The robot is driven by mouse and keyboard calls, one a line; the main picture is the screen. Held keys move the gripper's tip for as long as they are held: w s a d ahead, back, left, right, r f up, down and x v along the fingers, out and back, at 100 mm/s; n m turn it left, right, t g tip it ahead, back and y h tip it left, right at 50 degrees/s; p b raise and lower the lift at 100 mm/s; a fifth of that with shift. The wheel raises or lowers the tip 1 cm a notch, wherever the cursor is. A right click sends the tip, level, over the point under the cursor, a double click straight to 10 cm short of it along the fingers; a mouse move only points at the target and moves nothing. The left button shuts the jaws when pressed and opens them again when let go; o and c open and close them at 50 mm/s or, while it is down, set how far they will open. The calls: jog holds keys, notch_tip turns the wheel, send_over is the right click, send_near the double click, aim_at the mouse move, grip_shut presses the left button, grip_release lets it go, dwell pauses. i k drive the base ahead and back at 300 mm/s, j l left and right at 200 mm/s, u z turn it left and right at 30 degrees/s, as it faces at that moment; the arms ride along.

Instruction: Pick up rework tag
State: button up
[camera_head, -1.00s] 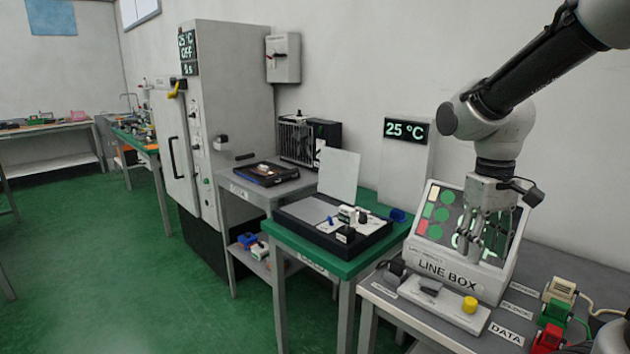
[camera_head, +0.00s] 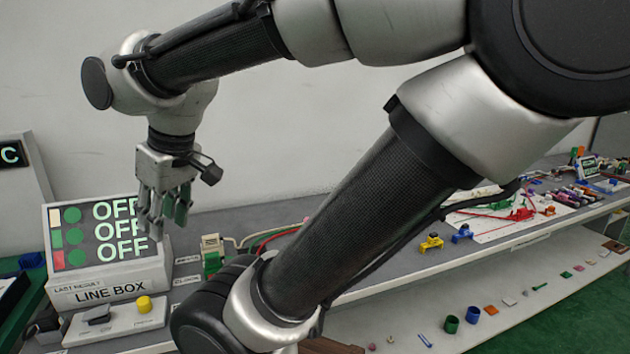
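I cannot pick out a rework tag with certainty in the head view. Several small flat coloured pieces lie on the white lower shelf at the right, among them a green one (camera_head: 565,274) and an orange one (camera_head: 491,310); they are too small to tell apart or read. My gripper (camera_head: 162,222) hangs pointing down in front of the right part of the line box (camera_head: 110,283), well away from those pieces. Its fingers look spread apart, with nothing seen between them.
The line box stands on the grey bench, with a yellow button (camera_head: 144,304) on the panel before it. Green and blue cups (camera_head: 473,314) stand on the lower shelf. Coloured parts and a red fixture (camera_head: 510,215) sit on the bench at right. My arm hides much of the middle.

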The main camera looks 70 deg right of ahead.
aim_at(551, 210)
jog(key=z, duration=3.7)
jog(key=i+l+u, duration=0.3)
jog(key=i+l, duration=0.3)
jog(key=i+l+u, duration=0.15)
jog(key=i+l, duration=0.2)
jog(key=i+l+u, duration=0.3)
jog(key=i+l, duration=0.2)
jog(key=l, duration=0.3)
jog(key=i+l+u, duration=0.15)
jog(key=l, duration=0.25)
jog(key=i+l+u, duration=0.15)
jog(key=i+l, duration=0.15)
jog(key=l, duration=0.2)
